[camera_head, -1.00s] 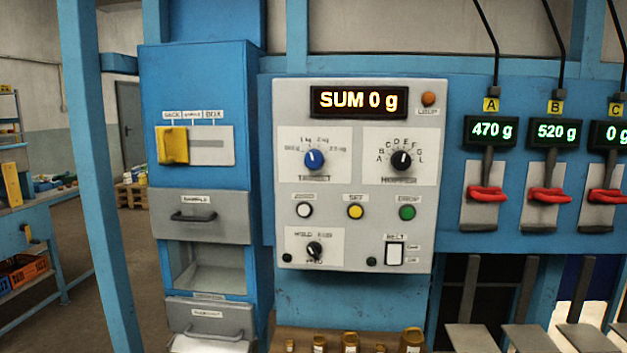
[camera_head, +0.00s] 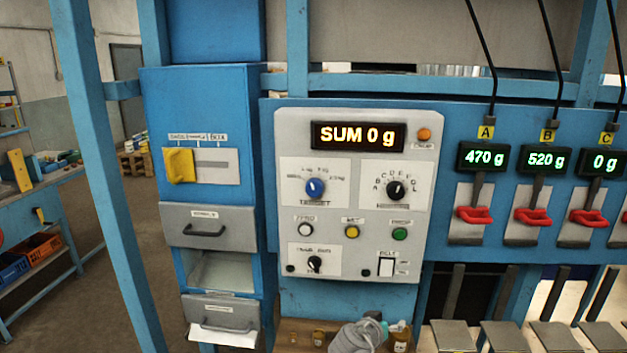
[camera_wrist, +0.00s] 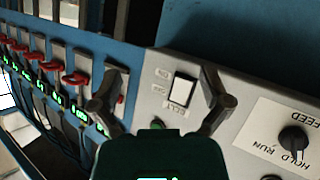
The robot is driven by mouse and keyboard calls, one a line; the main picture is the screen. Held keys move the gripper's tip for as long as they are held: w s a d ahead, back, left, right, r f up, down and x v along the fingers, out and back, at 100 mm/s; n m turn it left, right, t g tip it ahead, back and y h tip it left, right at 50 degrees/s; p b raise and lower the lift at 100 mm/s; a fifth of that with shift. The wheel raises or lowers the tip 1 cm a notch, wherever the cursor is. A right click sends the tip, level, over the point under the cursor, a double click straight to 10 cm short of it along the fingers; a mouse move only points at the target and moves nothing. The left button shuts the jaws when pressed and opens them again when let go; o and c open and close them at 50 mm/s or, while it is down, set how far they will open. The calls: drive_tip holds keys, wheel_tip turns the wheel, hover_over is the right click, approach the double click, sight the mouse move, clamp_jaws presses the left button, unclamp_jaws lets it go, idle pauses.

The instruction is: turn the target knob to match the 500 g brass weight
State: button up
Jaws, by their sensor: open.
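The target knob (camera_head: 315,188) is blue with a white pointer mark, on the upper left of the grey panel (camera_head: 290,140) in the head view. Its pointer is near the top of the dial, tilted a little left; the scale labels are too blurred to read surely. Brass weights (camera_head: 319,338) stand on the wooden ledge below the panel, partly hidden; I cannot tell which is 500 g. My gripper (camera_wrist: 160,75) is open and empty in the wrist view, its fingers either side of the belt switch (camera_wrist: 182,90). The target knob is not in that view.
The hopper knob (camera_head: 395,189) is right of the target knob. Three round buttons and a feed knob (camera_head: 314,263) sit below; the feed knob also shows in the wrist view (camera_wrist: 293,138). Red-handled levers (camera_head: 473,215) and displays are at the right. A blue cabinet (camera_head: 205,110) stands left.

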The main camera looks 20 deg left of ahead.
drive_tip(key=s+a+r+n+t+y+p, duration=0.1)
drive_tip(key=a+r+t+p, duration=0.1)
drive_tip(key=a+r+p, duration=0.55)
drive_tip(key=s+a+r+n+t+y+p, duration=0.1)
drive_tip(key=a+r+t+y+p, duration=0.2)
drive_tip(key=r, duration=0.7)
drive_tip(key=n+y+p, duration=0.2)
drive_tip(key=y+p, duration=0.1)
drive_tip(key=p, duration=0.7)
approach(313, 188)
drive_tip(key=s+d, duration=0.1)
drive_tip(key=s, duration=0.3)
drive_tip(key=shift+a+f, duration=0.2)
drive_tip(key=shift+w, duration=0.15)
drive_tip(key=w, duration=0.4)
drive_tip(key=w+a, duration=0.1)
drive_tip(key=w, duration=0.4)
drive_tip(key=w+a, duration=0.1)
drive_tip(key=w, duration=0.3)
drive_tip(key=shift+w+a, duration=0.1)
drive_tip(key=shift+w, duration=0.1)
drive_tip(key=c, duration=1.2)
drive_tip(key=shift+o, duration=0.2)
